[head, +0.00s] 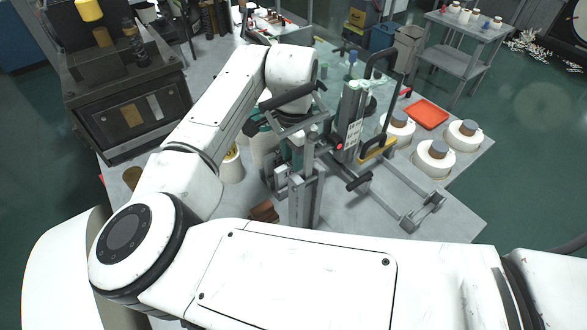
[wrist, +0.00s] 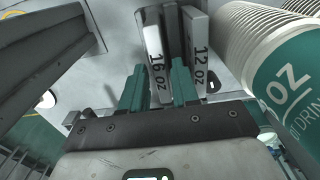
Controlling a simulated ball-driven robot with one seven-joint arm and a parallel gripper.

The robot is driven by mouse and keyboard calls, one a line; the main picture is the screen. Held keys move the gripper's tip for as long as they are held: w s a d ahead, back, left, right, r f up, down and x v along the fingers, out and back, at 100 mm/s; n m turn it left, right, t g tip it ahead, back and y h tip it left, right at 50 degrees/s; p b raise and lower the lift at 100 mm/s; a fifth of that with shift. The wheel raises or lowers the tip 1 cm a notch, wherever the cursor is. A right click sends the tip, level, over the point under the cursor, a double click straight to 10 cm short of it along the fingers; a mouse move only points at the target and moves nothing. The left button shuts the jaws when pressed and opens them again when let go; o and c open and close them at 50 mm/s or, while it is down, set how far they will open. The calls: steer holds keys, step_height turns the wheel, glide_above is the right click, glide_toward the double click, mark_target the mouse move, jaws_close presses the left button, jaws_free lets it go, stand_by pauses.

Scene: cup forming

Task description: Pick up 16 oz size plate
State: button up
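In the wrist view the 16 oz plate (wrist: 155,50) is a light grey slab marked "16 oz", standing on edge. A similar 12 oz plate (wrist: 200,55) stands to its right, with darker grey upright pieces between and behind them. My gripper (wrist: 158,66) has two teal fingers, apart, one on each side of the 16 oz plate's near end. A gap shows beside the plate; I cannot tell whether either finger touches it. In the head view my arm and the machine frame largely hide the gripper, and the plates cannot be made out.
A stack of paper cups (wrist: 285,70) stands close to the right of the plates. A grey metal bar (wrist: 40,60) crosses the left. In the head view, a metal press frame (head: 345,125) stands on the table, with white rolls (head: 434,158) and an orange tray (head: 426,113) farther right.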

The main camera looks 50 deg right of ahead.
steer(key=shift+f, duration=1.1)
jaws_close()
steer(key=shift+r, duration=0.1)
